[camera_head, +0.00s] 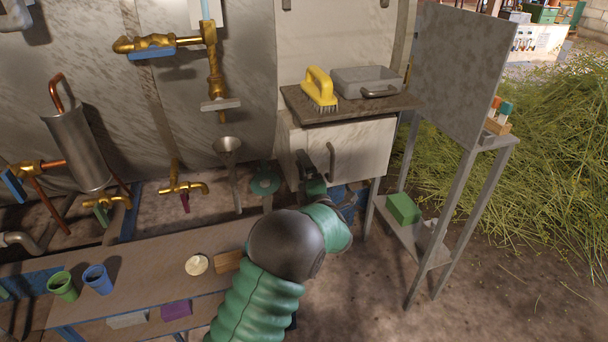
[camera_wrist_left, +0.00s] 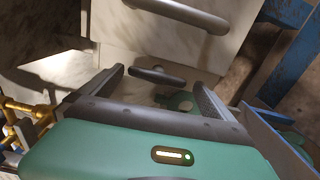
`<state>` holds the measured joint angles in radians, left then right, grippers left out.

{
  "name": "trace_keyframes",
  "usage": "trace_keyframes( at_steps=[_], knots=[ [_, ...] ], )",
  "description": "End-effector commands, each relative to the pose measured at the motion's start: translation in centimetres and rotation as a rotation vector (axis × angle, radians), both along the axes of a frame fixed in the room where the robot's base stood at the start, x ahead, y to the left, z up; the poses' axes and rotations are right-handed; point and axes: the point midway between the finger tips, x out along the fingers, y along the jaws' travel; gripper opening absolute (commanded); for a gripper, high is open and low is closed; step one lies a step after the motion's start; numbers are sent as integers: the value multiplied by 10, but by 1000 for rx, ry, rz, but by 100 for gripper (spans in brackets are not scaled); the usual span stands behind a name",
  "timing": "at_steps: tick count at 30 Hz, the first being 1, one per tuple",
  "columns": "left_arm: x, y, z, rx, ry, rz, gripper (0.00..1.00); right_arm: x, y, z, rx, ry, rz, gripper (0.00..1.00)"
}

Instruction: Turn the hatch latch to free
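The pale hatch front (camera_head: 362,150) sits under a dark shelf in the head view, with a grey bar handle (camera_head: 331,160) on it. In the left wrist view, that handle (camera_wrist_left: 182,14) crosses the top. A short dark bar, which looks like the latch (camera_wrist_left: 157,76), lies roughly level across that picture below the handle. My left gripper (camera_head: 308,168) is at the lower left of the hatch in the head view, partly hiding the latch area. In the wrist view, its fingers (camera_wrist_left: 162,92) are apart on either side of the latch, with visible gaps. My right gripper is not in view.
A yellow brush (camera_head: 320,88) and a grey tray (camera_head: 366,81) stand on the shelf above the hatch. Brass pipes and a funnel (camera_head: 228,147) are to the left. A bench (camera_head: 150,262) with cups is below. A metal stand (camera_head: 466,190) is at the right.

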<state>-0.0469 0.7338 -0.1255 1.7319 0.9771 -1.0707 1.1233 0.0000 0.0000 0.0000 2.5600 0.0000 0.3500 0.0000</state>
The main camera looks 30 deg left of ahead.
Motion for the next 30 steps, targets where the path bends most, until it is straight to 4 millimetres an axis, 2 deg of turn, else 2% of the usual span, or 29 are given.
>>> trace_keyframes(
  at_steps=[4,7,21,25,30],
  knots=[
    [-1,-2,2,1,-1,-1,100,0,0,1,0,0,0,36],
    [-7,-10,3,0,0,-2,100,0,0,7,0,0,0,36],
    [-90,-107,3,1,3,-3,100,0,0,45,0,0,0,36],
    [-103,-122,1,0,3,-2,100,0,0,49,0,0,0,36],
    [-109,-128,-1,1,1,1,100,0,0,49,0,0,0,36]
  ],
)
